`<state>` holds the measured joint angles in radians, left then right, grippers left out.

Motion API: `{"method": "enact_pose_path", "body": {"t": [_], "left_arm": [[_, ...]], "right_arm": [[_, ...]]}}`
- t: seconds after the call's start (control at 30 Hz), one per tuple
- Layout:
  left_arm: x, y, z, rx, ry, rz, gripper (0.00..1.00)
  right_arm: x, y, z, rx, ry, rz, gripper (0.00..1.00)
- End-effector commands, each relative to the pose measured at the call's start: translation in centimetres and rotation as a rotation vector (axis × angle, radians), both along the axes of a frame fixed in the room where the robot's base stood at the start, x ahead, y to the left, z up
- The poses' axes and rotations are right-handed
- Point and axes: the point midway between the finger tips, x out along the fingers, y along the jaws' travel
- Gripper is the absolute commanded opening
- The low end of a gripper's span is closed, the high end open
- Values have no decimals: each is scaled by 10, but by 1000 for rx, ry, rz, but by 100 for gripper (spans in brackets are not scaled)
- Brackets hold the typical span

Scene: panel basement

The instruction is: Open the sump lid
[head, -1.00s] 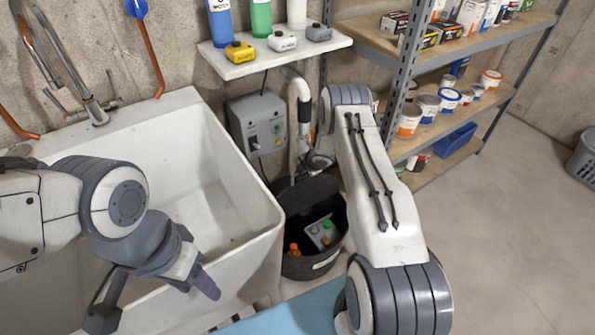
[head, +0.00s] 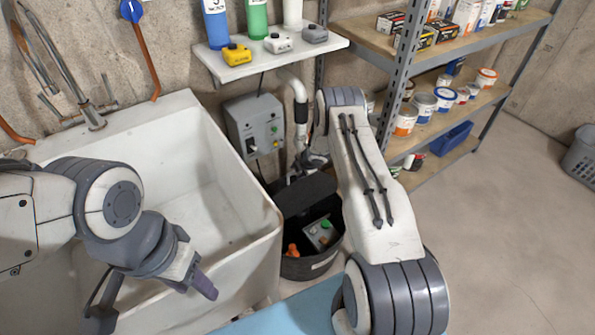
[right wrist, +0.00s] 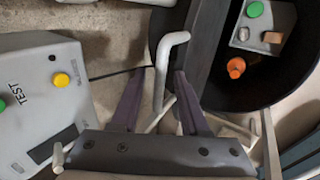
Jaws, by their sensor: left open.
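The sump is a black round tub (head: 312,268) on the floor right of the sink; the right wrist view shows its inside (right wrist: 262,85). A dark flat lid section (head: 306,194) lies at its back, and a dark straight edge (right wrist: 207,45) shows in the right wrist view. My left gripper (head: 155,298) is open and empty over the sink's front.
A white sink (head: 215,175) fills the left. A grey control box (head: 256,125) hangs on the wall behind the tub; its buttons show in the right wrist view (right wrist: 38,98). Shelving (head: 440,130) stands right. Inside the tub are a grey box (head: 320,231) and an orange item (head: 292,250).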

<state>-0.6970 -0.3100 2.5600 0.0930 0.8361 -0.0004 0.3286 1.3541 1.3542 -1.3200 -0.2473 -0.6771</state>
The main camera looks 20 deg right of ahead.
Motion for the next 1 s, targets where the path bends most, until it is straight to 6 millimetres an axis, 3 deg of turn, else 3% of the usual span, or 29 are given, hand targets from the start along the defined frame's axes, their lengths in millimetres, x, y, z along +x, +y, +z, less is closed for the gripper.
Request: {"method": "enact_pose_path", "body": {"t": [0.23,0.7,1.0], "left_arm": [[0,0,1,0,0,0,50],[0,0,2,0,0,0,50],[0,0,2,0,0,0,50]], "right_arm": [[-7,0,13,2,-1,-1,44],[-49,-8,83,0,-1,-1,44],[-54,-8,89,1,0,-1,44]]}}
